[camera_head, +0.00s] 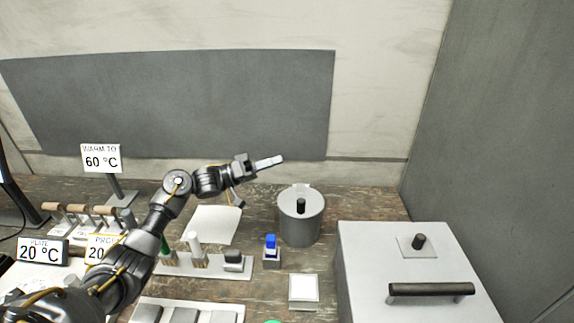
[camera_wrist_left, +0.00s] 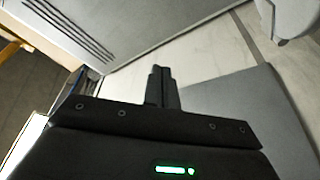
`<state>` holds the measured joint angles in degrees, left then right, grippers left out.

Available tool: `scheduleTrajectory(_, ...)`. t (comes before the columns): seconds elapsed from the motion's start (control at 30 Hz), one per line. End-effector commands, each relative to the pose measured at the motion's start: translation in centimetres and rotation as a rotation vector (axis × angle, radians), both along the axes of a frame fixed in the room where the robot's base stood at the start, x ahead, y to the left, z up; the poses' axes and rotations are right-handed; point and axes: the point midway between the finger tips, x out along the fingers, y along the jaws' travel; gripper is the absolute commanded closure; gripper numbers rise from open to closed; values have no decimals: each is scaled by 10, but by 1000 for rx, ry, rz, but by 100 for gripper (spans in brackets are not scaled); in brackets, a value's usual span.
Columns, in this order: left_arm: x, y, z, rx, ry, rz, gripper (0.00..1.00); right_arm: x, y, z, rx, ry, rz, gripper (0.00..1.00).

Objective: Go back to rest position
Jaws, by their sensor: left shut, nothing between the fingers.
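My left arm reaches in from the lower left in the head view. Its gripper (camera_head: 270,162) is held above the back of the table and points right. Its fingers are together with nothing between them. In the left wrist view the shut fingers (camera_wrist_left: 161,72) stand against the pale wall and the grey panel, touching nothing. My right gripper is not in view.
A grey cylindrical pot (camera_head: 300,222) with a black knob stands right of centre. A large grey box (camera_head: 370,275) with a black handle fills the right. A blue-capped item (camera_head: 270,248), a white square plate (camera_head: 303,289) and a "60 °C" sign (camera_head: 101,158) are on the table. The grey wall panel (camera_head: 180,100) is behind.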

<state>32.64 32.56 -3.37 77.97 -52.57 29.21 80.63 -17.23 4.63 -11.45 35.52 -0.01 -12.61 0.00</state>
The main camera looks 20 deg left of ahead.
Motion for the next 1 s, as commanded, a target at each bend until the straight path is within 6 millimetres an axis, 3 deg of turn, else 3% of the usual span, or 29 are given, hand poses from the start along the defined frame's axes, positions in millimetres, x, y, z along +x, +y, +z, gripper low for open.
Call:
scheduleTrajectory(0.1,-7,19,-12,2,2,1,100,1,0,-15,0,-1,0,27)
scheduleTrajectory(0.3,-13,36,-15,1,2,0,100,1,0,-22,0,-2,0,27)
scheduleTrajectory(0.67,-14,39,-14,0,1,-2,100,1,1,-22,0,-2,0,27)
scheduleTrajectory(0.77,-14,39,-8,0,1,-2,100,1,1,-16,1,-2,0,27)
scheduleTrajectory(1.0,-14,39,35,0,1,-2,100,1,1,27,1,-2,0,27)
